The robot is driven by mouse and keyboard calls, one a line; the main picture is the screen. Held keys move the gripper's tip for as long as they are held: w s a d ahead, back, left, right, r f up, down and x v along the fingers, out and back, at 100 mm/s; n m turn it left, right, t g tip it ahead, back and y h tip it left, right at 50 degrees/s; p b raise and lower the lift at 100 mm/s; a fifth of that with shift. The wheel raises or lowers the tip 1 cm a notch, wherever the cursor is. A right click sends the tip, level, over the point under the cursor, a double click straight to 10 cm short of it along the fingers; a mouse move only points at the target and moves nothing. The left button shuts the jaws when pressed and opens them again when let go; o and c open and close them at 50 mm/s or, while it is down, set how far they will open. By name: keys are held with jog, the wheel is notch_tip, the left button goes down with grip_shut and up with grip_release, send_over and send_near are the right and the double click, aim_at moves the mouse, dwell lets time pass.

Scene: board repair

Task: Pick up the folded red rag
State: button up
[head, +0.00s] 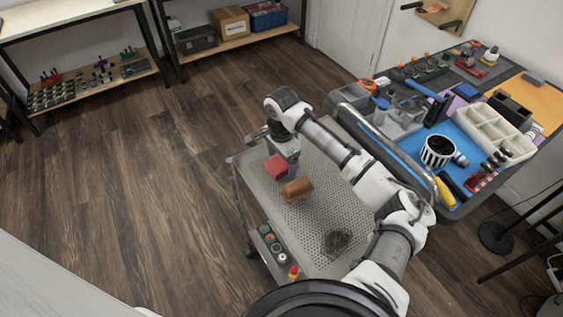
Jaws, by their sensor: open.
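The folded red rag (275,168) lies on the perforated grey top of a metal cart (312,228), near its far left edge. My gripper (289,170) points down just beside and partly in front of the rag, at its right side. The jaws are open, but the fingertips are small and partly hidden, so I cannot tell whether they touch the rag or straddle it. Nothing is seen held.
A brown block (297,190) lies close to the rag, nearer me. A dark coil (337,243) lies further forward on the cart. A crowded workbench (452,213) with tools and trays stands to the right. Open wooden floor (130,180) lies to the left.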

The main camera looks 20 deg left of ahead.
aim_at(282, 162)
jog(key=shift+f, duration=0.2)
jog(key=c, duration=1.1)
jog(key=shift+o, duration=0.2)
jog(key=shift+r, duration=0.1)
notch_tip(282, 162, up, 20)
jog(key=b, duration=0.1)
jog(key=o, duration=0.4)
jog(key=c, duration=0.3)
